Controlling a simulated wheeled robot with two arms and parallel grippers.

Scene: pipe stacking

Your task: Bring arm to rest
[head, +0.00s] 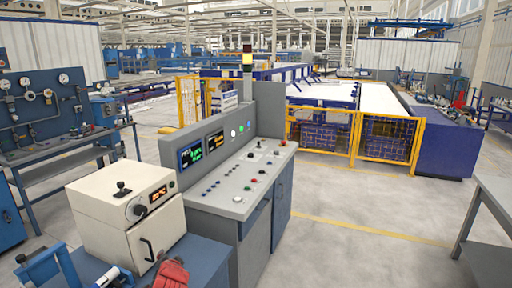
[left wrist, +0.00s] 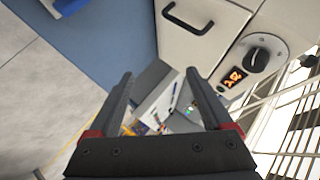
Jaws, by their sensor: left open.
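My left gripper (left wrist: 158,76) shows in the left wrist view, its two dark fingers spread apart with nothing between them. Behind the fingers is a cream box-shaped machine with a knob and an orange display (left wrist: 206,45); the gap between the fingers looks past it toward a grey console. The same cream machine (head: 110,215) stands at the lower left in the head view. Neither gripper shows in the head view, and my right gripper is in no frame. I cannot make out any pipe stack.
A grey control console (head: 240,180) stands beside the cream machine. A blue bench (head: 208,262) at the lower left bears a red glove-like item (head: 170,275) and a blue tool (head: 40,266). A grey table (head: 496,200) is at the right. Open floor (head: 350,240) lies between.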

